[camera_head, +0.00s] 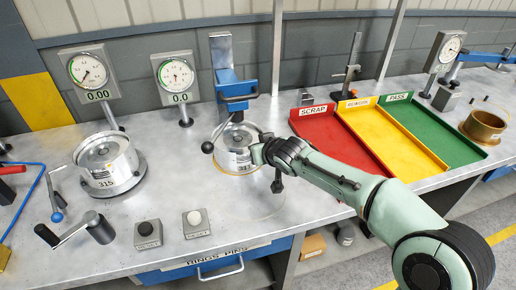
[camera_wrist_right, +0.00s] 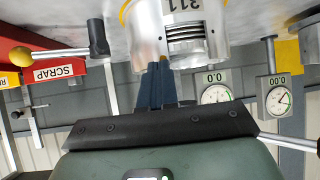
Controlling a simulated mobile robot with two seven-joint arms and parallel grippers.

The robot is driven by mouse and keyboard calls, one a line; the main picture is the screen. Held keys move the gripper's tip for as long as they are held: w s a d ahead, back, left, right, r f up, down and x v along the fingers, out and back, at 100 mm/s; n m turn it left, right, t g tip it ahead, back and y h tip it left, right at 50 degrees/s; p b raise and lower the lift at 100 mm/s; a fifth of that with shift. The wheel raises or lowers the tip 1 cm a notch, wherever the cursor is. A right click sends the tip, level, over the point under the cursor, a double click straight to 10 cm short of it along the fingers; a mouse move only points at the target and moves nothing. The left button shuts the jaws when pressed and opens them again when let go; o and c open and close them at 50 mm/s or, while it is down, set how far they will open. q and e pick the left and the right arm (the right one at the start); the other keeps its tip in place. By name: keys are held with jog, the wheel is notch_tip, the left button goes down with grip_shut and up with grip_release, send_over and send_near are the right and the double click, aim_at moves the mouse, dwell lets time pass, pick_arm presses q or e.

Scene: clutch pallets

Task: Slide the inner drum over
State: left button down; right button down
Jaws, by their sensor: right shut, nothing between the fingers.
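A silver drum (camera_head: 237,152) with a number label stands under the blue press at the bench's middle. It shows from close up in the right wrist view (camera_wrist_right: 197,38), which is upside down, with a ribbed opening in its wall. A second silver drum (camera_head: 104,158), labelled 315, sits on a round base to the left. My right gripper (camera_head: 262,152) is at the right side of the middle drum. Its dark blue fingers (camera_wrist_right: 160,78) are together and empty, tips at the drum's wall; I cannot tell whether they touch. My left gripper is out of view.
The blue press (camera_head: 234,90) and its ball-ended lever (camera_head: 208,147) stand close to the middle drum. Dial gauges (camera_head: 88,72) are behind. Red (camera_head: 350,140), yellow and green trays lie to the right. Two buttons (camera_head: 195,222) and a crank (camera_head: 75,232) are near the front edge.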

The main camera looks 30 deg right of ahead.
jog(key=shift+s, duration=0.1)
jog(key=s+a+r+b, duration=0.1)
jog(key=s, duration=1.1)
jog(key=shift+a+r+b, duration=0.15)
jog(key=shift+r+b, duration=0.1)
jog(key=shift+b, duration=0.05)
